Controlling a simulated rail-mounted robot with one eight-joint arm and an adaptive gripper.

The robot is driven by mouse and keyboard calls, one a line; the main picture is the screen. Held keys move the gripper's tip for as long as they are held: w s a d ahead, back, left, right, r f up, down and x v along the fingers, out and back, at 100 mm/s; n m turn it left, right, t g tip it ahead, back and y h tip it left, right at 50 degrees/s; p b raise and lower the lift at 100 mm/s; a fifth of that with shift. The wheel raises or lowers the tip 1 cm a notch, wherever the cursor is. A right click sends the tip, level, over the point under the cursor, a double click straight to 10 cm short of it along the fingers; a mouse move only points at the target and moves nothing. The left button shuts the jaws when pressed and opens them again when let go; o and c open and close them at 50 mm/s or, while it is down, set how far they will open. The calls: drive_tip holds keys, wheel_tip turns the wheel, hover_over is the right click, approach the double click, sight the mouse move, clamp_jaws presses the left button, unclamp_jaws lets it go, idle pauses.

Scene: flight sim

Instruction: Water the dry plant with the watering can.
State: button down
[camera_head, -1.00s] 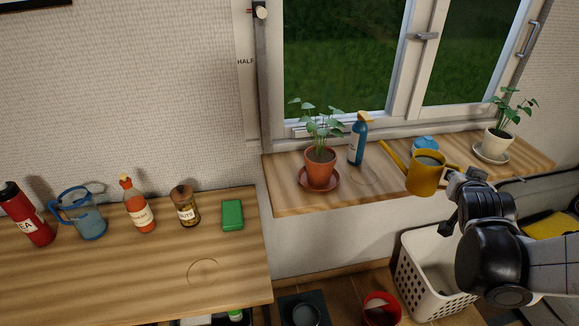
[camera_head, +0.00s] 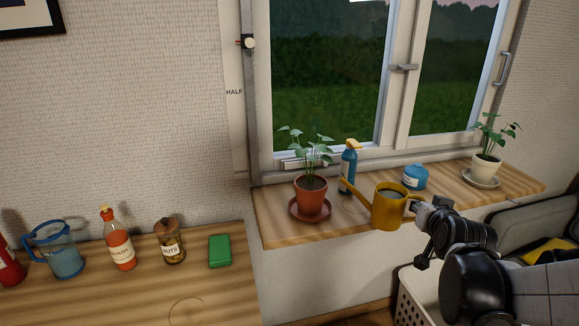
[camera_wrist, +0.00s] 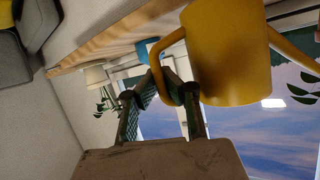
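My gripper (camera_head: 418,207) is shut on the handle of the yellow watering can (camera_head: 389,209), held upright at the front edge of the window sill. Its spout points left toward a plant in a terracotta pot (camera_head: 311,196) on a saucer; the spout tip is near the blue spray bottle, apart from the pot. A second plant in a white pot (camera_head: 486,167) stands at the sill's right end. Both plants show green leaves; I cannot tell which is dry. In the wrist view, the fingers (camera_wrist: 168,92) close around the can's handle (camera_wrist: 163,55).
A blue spray bottle (camera_head: 348,167) stands behind the spout and a blue canister (camera_head: 415,177) behind the can on the wooden sill (camera_head: 277,222). The window (camera_head: 330,80) is behind. A table (camera_head: 110,300) at left holds bottles, a jar (camera_head: 170,243) and a green box (camera_head: 220,251). A white basket (camera_head: 408,298) is below.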

drive_tip(key=shift+w+a+r+n+p, duration=0.25)
drive_tip(key=shift+a+r+n+p, duration=0.2)
drive_tip(key=shift+r+p, duration=0.3)
drive_tip(key=shift+w+a+r+n+g+h+p, duration=0.1)
drive_tip(key=shift+a+r+n+g+h+p, duration=0.25)
drive_tip(key=shift+r+p, duration=0.2)
idle(0.4)
drive_tip(key=shift+w+a+r+h+p, duration=0.1)
drive_tip(key=shift+a+r+h+p, duration=0.05)
drive_tip(key=shift+r+p, duration=0.35)
drive_tip(key=shift+w+a+r+h+p, duration=0.1)
drive_tip(key=shift+a+r+p, duration=0.05)
drive_tip(key=shift+r+p, duration=0.3)
drive_tip(key=shift+a+r, duration=0.1)
drive_tip(key=shift+r, duration=0.25)
drive_tip(key=shift+w+a+r+n+p, duration=0.15)
drive_tip(key=shift+a+r+n+p, duration=0.1)
drive_tip(key=shift+r+p, duration=0.3)
drive_tip(key=shift+w+a+r+n+p, duration=0.1)
drive_tip(key=shift+r+n+p, duration=0.15)
drive_tip(key=shift+r+p, duration=0.2)
idle(1.8)
